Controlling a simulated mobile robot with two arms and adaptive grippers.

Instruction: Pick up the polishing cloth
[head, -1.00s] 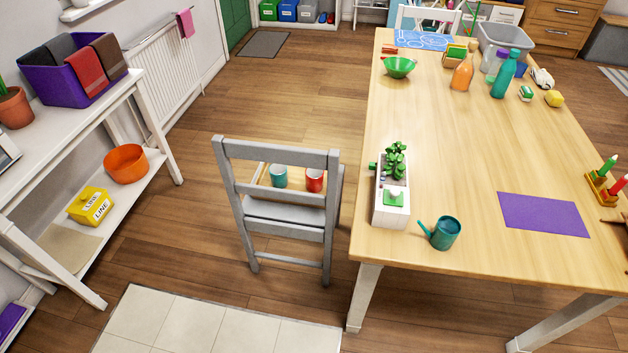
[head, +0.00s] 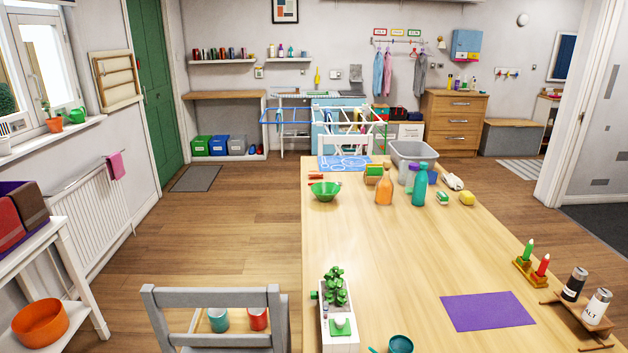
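No cloth in view is marked as the polishing cloth, so I cannot tell which one it is. A flat purple rectangle (head: 487,311) lies on the near right part of the wooden table (head: 420,260); it could be a cloth or a mat. A small pink cloth (head: 116,165) hangs over the end of the white radiator (head: 92,218) on the left wall. Folded dark red and brown cloths (head: 28,215) sit in a purple bin at the left edge. Neither of my grippers shows in the head view.
A grey chair (head: 212,296) stands at the table's left side. The table holds a green bowl (head: 325,191), an orange bottle (head: 384,190), a grey tub (head: 413,151), a planter (head: 340,327) and candles. A drying rack (head: 290,116) stands behind.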

